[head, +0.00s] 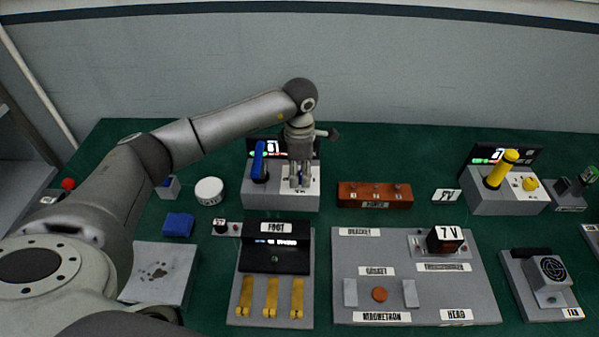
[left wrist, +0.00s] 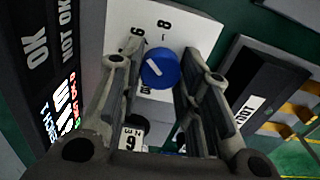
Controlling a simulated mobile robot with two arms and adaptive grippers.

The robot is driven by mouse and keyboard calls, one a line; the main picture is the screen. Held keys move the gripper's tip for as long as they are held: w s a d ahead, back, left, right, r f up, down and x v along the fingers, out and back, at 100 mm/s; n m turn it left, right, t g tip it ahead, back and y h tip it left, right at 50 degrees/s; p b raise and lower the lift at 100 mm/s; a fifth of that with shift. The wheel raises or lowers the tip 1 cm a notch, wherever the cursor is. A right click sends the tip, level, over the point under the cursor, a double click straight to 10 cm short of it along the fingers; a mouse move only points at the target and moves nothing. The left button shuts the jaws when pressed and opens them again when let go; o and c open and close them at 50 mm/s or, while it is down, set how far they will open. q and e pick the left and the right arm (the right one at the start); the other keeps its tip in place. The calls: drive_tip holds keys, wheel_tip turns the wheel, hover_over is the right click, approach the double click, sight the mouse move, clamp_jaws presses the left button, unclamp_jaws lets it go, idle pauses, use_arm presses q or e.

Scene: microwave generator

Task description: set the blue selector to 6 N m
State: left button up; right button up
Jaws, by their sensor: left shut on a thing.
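The blue selector (left wrist: 160,68) is a round knob with a short white mark, on a white plate with the numbers 6, 8 and 10 around it. My left gripper (head: 299,182) is over this plate on the grey station, and its fingers are shut on the selector. The left wrist view shows the two fingers (left wrist: 161,80) on either side of the knob. The white mark lies slanted; I cannot tell surely which number it points at. In the head view the gripper mostly hides the selector.
A blue-handled tool (head: 258,162) stands left of the plate, before a dark display. A brown block (head: 375,195) lies to the right. A grey tray with yellow strips (head: 271,297) is in front. A yellow-handled tool (head: 503,168) stands far right.

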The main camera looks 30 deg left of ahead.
sight(300, 175)
use_arm(q)
drive_tip(key=o, duration=1)
wheel_tip(300, 175, up, 12)
drive_tip(key=shift+r, duration=0.1)
idle(0.5)
